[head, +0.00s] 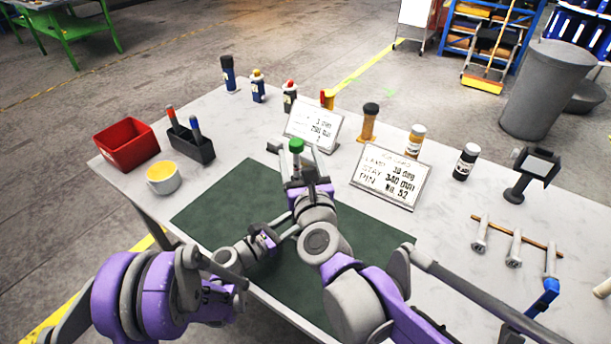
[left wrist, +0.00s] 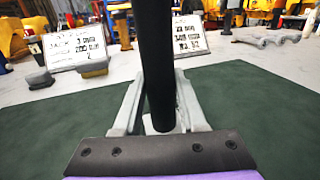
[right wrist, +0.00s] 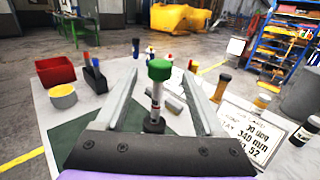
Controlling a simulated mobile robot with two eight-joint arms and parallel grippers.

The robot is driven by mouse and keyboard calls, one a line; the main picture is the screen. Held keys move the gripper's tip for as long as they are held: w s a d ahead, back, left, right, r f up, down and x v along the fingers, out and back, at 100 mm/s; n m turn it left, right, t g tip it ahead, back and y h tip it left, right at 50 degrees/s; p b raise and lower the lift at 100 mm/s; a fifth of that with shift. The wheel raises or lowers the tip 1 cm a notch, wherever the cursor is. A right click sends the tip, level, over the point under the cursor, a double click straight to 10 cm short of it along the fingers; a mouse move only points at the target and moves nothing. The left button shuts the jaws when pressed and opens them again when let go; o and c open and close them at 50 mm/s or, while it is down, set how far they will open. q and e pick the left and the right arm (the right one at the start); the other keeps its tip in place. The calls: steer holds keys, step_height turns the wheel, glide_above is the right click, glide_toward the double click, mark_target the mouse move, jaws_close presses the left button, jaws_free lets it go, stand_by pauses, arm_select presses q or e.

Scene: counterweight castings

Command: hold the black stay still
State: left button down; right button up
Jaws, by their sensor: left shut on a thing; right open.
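The black stay (left wrist: 155,60) stands upright in the left wrist view, running out of the top of the picture. My left gripper (left wrist: 161,105) is shut on it near its lower end. In the head view my left gripper (head: 265,240) is low over the dark green mat (head: 225,205), and I cannot make out the stay there. My right gripper (right wrist: 160,92) is open. A green-capped piece with a pale shaft and dark base (right wrist: 159,85) shows between its fingers, without clear contact. The green cap (head: 296,146) also shows in the head view.
Two sign cards, one at the left (head: 314,126) and one at the right (head: 391,184), stand behind the mat. A red bin (head: 127,145), a yellow-topped cup (head: 163,178) and a marker holder (head: 191,147) are at the left. Several bottles line the back. A small rack (head: 515,236) is at the right.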

steer(key=s+d, duration=0.1)
steer(key=s, duration=0.6)
steer(key=shift+s+d, duration=0.15)
steer(key=shift+s, duration=0.25)
arm_select(q)
steer(key=shift+c, duration=1.9)
jaws_free()
